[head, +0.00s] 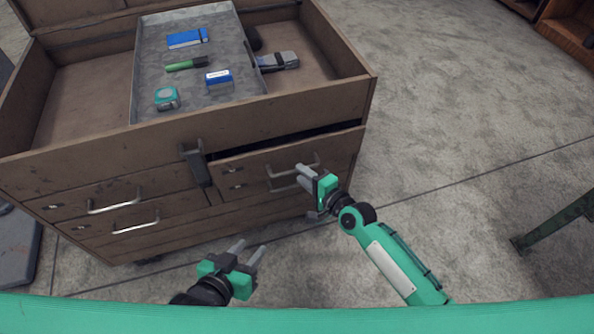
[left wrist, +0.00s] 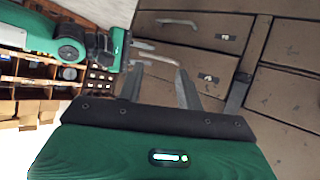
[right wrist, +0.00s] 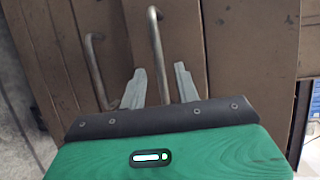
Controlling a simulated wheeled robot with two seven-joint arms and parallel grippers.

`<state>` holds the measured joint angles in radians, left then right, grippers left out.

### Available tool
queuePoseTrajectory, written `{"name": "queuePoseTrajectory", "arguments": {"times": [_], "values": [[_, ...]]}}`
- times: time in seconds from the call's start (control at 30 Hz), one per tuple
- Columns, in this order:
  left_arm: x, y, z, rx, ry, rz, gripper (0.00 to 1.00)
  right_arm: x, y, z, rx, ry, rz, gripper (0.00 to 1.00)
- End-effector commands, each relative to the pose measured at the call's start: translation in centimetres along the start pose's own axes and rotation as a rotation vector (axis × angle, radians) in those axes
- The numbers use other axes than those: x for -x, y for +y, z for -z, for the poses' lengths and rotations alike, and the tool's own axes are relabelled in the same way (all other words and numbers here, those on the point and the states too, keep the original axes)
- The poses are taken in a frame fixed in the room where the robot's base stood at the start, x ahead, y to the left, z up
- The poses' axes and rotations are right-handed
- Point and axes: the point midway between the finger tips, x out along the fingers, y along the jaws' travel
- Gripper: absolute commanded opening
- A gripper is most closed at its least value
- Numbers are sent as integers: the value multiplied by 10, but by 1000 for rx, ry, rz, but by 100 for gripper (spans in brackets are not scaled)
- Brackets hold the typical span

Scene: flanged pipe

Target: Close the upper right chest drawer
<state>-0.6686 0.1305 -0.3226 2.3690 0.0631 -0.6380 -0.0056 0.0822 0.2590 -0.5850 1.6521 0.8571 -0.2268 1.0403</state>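The upper right chest drawer (head: 256,172) stands slightly out, with a dark gap above its brown front. Its bar handle (head: 293,167) also shows in the right wrist view (right wrist: 156,40). My right gripper (head: 303,176) is at the drawer front near this handle. In the right wrist view its two fingers (right wrist: 160,88) are apart, with the handle's bar running between them; contact cannot be told. My left gripper (head: 247,252) is open and empty, low in front of the chest, away from the drawers.
The chest (head: 100,165) has an open top compartment with a grey tray (head: 215,98) holding small items. A black latch (head: 196,165) hangs beside the drawer. Other handled drawers sit left and below. A green metal leg (head: 555,222) stands at right; floor between is clear.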

Motion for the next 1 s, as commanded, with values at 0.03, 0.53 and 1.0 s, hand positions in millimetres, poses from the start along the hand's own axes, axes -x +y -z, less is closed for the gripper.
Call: {"name": "queuePoseTrajectory", "arguments": {"times": [0.03, 0.53, 1.0], "values": [[-2, 2, -1, 2, 16, -6, 36, -10, 0, 0, 0, 0, 1, 32], [-4, 10, 4, 9, 85, -25, 36, -34, 0, 0, 1, 0, 0, 32], [-4, 9, 3, 9, 86, -25, 36, -36, 0, 1, 1, 1, 0, 0]]}}
